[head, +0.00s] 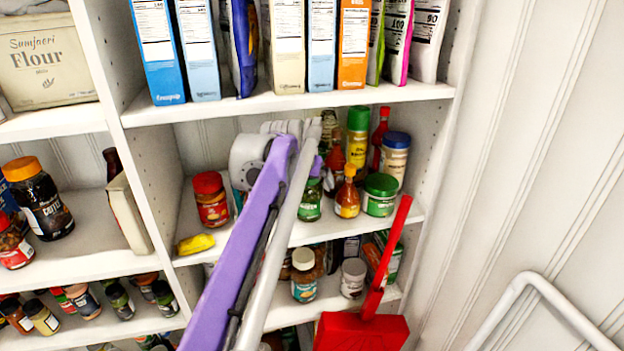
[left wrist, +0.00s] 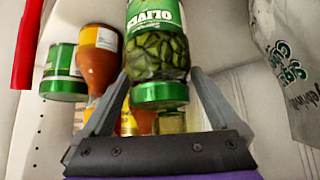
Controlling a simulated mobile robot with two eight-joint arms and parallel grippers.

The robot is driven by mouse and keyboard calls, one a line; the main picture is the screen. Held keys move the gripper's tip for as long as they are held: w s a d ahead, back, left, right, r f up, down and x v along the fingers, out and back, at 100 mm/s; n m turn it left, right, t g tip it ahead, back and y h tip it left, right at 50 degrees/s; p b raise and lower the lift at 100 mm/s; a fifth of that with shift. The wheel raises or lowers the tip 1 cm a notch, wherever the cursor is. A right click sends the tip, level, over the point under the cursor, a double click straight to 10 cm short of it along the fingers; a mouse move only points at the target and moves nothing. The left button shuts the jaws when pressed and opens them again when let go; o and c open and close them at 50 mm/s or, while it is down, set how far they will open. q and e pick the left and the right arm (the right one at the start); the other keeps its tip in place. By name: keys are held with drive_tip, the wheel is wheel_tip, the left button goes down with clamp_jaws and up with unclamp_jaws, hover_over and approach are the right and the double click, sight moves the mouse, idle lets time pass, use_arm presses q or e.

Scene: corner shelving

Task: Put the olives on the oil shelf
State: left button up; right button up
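The olives jar (head: 310,204) has a green lid and stands on the middle shelf (head: 300,236), left of an orange sauce bottle. The left wrist view shows it upside down, with green olives behind the glass (left wrist: 158,50). My left gripper (left wrist: 158,72) has one finger on each side of the jar, near its lid. The fingers look spread, with a thin gap at the right side. In the head view my purple left arm hides much of the gripper and part of the shelf. No label marks the oil shelf. My right gripper is out of view.
The orange sauce bottle (head: 347,198) and a green-lidded jar (head: 380,195) stand close on the right. A red-lidded jar (head: 210,199) and a yellow packet (head: 195,244) are on the left. A red long-handled tool (head: 362,332) stands before the shelves.

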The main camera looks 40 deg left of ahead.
use_arm(q)
drive_tip(key=v, duration=1.2)
drive_tip(key=shift+r, duration=0.1)
drive_tip(key=s+d+f+m+h, duration=0.1)
drive_tip(key=s+d+f, duration=0.4)
drive_tip(key=f, duration=0.6)
drive_tip(key=s+d+f+m+g, duration=0.1)
drive_tip(key=s+d+f, duration=0.5)
drive_tip(key=f, duration=0.5)
drive_tip(key=s+d+f+m+h, duration=0.1)
drive_tip(key=s+d+f, duration=0.4)
drive_tip(key=d+f, duration=0.4)
wheel_tip(320, 180, down, 2)
drive_tip(key=shift+s+d+f+m+g+h, duration=0.2)
drive_tip(key=shift+m+g+h, duration=0.1)
drive_tip(key=shift+g, duration=0.1)
